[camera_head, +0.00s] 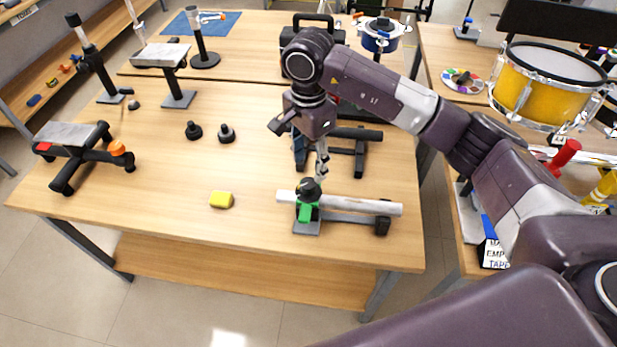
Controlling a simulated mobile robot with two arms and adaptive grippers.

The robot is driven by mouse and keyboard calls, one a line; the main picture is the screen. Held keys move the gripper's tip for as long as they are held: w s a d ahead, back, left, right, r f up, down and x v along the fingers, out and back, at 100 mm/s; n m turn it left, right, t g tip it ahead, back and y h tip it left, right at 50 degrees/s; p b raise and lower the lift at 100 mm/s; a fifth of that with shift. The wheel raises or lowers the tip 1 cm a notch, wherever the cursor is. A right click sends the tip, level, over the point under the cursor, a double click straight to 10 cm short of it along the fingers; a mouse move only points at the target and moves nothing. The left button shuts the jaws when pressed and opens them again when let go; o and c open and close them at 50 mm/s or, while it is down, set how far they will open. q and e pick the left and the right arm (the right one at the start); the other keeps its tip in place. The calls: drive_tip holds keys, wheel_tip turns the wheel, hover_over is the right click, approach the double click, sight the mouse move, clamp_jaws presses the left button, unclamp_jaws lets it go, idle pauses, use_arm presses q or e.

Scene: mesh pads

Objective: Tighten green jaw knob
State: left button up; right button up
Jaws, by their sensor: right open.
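The green jaw (307,212) stands on a small grey plate near the front edge of the wooden table. A black knob (308,187) sits on top of it. The jaw is around a white tube (360,205) that lies across it, with its right part by a dark stand foot. My right gripper (321,178) points down just above and behind the knob, open and empty. It overlaps the knob's upper edge in the view, and I cannot tell if it touches. My left gripper is out of view.
A dark stand (359,150) is close behind the tube. Two black knobs (226,134) stand farther back. A low black frame (72,135) is at the far left. The front middle tabletop is clear.

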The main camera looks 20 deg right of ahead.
sight(309, 183)
wheel_tip(309, 183, down, 5)
drive_tip(key=shift+s+f+p, duration=0.1)
drive_tip(key=shift+f+p, duration=0.05)
drive_tip(key=shift+p, duration=0.7)
drive_tip(key=shift+f, duration=0.65)
drive_tip(key=c, duration=1.2)
drive_tip(key=shift+o, duration=0.2)
